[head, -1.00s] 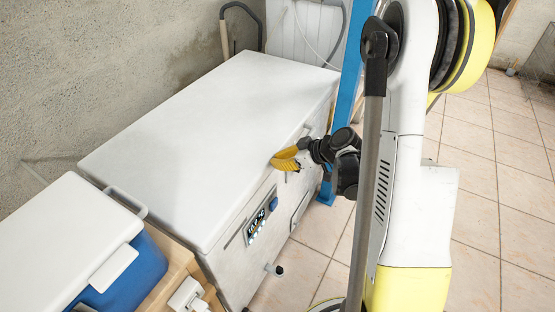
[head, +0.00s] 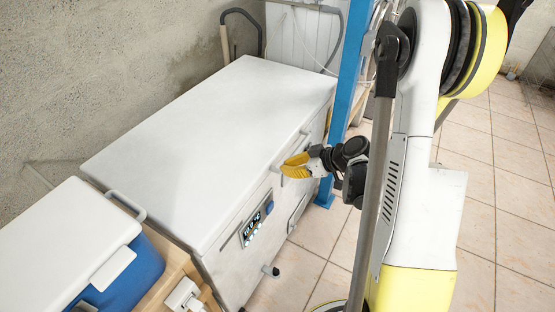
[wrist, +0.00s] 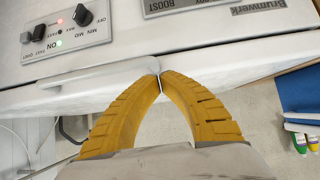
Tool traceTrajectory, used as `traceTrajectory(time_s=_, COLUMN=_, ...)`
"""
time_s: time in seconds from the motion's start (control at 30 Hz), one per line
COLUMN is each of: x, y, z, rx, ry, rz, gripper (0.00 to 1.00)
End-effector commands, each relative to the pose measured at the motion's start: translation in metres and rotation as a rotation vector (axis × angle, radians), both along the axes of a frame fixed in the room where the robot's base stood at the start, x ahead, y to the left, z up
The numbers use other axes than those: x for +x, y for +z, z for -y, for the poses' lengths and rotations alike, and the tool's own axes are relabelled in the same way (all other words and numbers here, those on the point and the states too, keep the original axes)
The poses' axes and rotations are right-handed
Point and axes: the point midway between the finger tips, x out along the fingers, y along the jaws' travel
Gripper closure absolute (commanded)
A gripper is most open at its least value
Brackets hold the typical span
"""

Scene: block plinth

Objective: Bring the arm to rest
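My gripper (head: 284,170) has yellow ribbed fingers and sits at the front edge of a white chest freezer (head: 205,135), near its right end. In the wrist view the fingertips of my gripper (wrist: 160,78) meet, with nothing visible held between them. The fingertips appear close to a pale handle or ledge (wrist: 100,78) on the freezer front; I cannot tell whether they touch it. The freezer lid is closed. My arm stands upright at the right of the head view.
A blue cooler with a white lid (head: 60,240) stands at the left on a wooden surface. A blue post (head: 346,100) rises behind my gripper. The freezer's control panel (head: 256,224) faces the floor's open side. Tiled floor (head: 505,215) is clear at the right.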

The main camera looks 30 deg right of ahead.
Motion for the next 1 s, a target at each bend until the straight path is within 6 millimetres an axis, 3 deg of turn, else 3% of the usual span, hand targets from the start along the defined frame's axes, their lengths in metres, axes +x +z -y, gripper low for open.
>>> traceTrajectory(time_s=0.03, x=-0.009, y=-0.010, z=0.007, rx=0.000, ry=-0.004, rz=0.000, gripper=1.00)
traceTrajectory(time_s=0.23, x=-0.030, y=-0.017, z=0.020, rx=0.001, ry=-0.002, rz=0.000, gripper=1.00)
traceTrajectory(time_s=0.57, x=-0.034, y=-0.012, z=0.019, rx=0.002, ry=-0.005, rz=-0.016, gripper=1.00)
traceTrajectory(time_s=0.77, x=-0.037, y=0.022, z=-0.013, rx=-0.002, ry=-0.074, rz=-0.144, gripper=1.00)
traceTrajectory(time_s=1.0, x=-0.067, y=0.075, z=-0.063, rx=-0.041, ry=-0.237, rz=-0.304, gripper=1.00)
